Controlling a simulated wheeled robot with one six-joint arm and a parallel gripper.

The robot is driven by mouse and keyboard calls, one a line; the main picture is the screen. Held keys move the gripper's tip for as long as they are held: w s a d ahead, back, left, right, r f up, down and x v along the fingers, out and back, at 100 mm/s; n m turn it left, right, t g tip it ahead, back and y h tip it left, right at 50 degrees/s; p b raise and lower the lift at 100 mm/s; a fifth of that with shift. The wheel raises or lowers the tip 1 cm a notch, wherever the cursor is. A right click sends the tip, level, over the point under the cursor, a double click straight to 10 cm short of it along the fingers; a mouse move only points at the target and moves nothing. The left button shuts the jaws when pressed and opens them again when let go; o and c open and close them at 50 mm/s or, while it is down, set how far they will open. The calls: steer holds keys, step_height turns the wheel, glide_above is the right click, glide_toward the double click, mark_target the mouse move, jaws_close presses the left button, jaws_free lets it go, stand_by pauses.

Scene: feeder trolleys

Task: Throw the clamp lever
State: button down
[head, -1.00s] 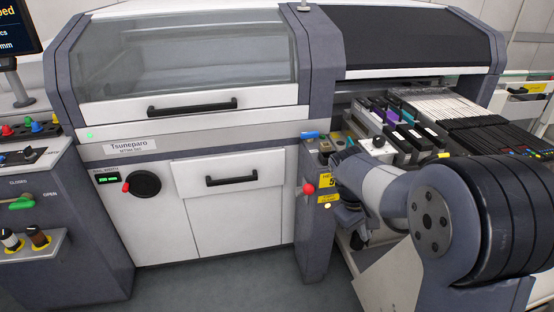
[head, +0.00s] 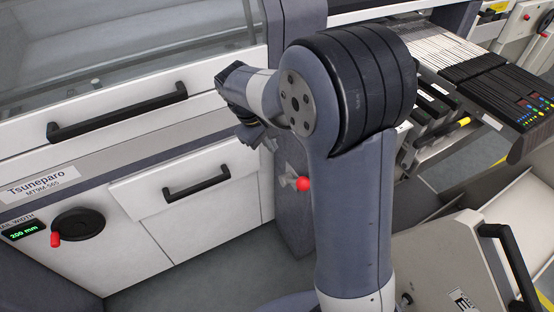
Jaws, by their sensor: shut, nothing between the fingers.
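A lever with a red ball knob (head: 303,184) sticks out from the grey post at the right end of the machine front. It looks like the clamp lever, but no label on it can be read in this view. My gripper (head: 262,141) is up and to the left of the red knob, apart from it, in front of the post. It is shut and holds nothing. The fingertips are small and dark, and my own arm hides much of the post's upper part.
The machine front has a drawer handle (head: 196,178), a long cover handle (head: 118,108) and a black handwheel (head: 78,225). A trolley with several feeders (head: 490,85) stands at right. A box with a black handle (head: 510,262) is at lower right. Grey floor shows below the drawer.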

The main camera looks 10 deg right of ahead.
stand_by(0.4)
steer(key=b, duration=0.1)
glide_toward(294, 181)
steer(key=shift+s+d+f, duration=0.35)
steer(key=shift+d+f, duration=0.15)
steer(key=shift+f, duration=0.1)
steer(key=shift+s+d+f, duration=0.3)
steer(key=shift+d+f, duration=0.25)
steer(key=shift+f, duration=0.05)
steer(key=shift+f+b, duration=0.1)
steer(key=shift+b, duration=0.3)
